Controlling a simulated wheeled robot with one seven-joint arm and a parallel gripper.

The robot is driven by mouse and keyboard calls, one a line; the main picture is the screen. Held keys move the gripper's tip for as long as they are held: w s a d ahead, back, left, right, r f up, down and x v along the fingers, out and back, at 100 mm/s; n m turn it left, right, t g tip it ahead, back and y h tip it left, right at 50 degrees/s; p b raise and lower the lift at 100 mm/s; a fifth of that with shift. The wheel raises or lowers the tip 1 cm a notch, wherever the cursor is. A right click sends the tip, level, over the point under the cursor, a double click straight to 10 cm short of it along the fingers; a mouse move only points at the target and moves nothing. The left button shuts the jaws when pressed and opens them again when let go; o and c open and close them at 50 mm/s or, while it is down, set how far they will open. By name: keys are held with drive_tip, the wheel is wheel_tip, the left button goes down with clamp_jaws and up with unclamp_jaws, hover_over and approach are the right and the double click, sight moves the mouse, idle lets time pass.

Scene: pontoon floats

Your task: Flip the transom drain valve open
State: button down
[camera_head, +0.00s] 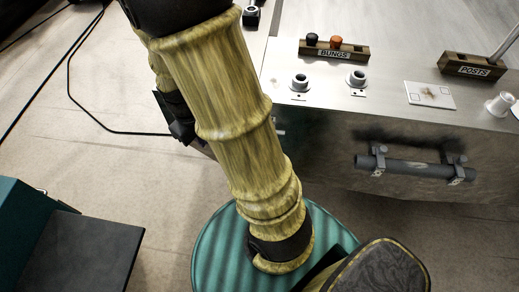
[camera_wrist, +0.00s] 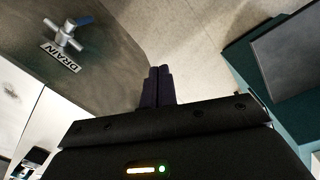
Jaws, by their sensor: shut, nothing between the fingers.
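The drain valve (camera_wrist: 64,36) shows in the upper left of the wrist view. It is a silver fitting with a blue-tipped lever, on a dark grey metal face. A white label reading DRAIN (camera_wrist: 60,58) is beside it. My gripper (camera_wrist: 157,72) is shut and empty, with its dark fingers side by side. The fingertips are to the right of the valve in that view and apart from it, over the edge of the grey face. In the head view my arm covers much of the middle, and I cannot clearly make out the valve or the fingers.
In the head view a metal bench top holds a BUNGS rack (camera_head: 334,50), a POSTS block (camera_head: 473,66), two round fittings and a white plate (camera_head: 429,95). A dark bar (camera_head: 415,167) is clamped on its front face. A teal box (camera_head: 40,235) stands lower left; cables cross the floor.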

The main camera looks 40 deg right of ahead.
drive_tip(key=w+d+f+n+g+h+b, duration=0.2)
drive_tip(key=w+d+f+n+h, duration=0.1)
drive_tip(key=f, duration=0.5)
drive_tip(key=w+d+f+n+g+h+b, duration=0.2)
drive_tip(key=w+d+f+n+g+h, duration=0.1)
drive_tip(key=d+f+n, duration=0.2)
wheel_tip(320, 180, down, 3)
drive_tip(key=d, duration=0.2)
drive_tip(key=shift+d+f+g+b, duration=0.2)
drive_tip(key=shift+d+g+b, duration=0.1)
drive_tip(key=shift+d, duration=0.1)
drive_tip(key=shift+s, duration=0.1)
drive_tip(key=s+d+r+p+x, duration=0.1)
drive_tip(key=p+x, duration=0.3)
drive_tip(key=x, duration=0.8)
drive_tip(key=shift+s+d+r, duration=0.2)
drive_tip(key=shift+d+r, duration=0.05)
drive_tip(key=shift+d, duration=0.35)
drive_tip(key=shift+s, duration=0.1)
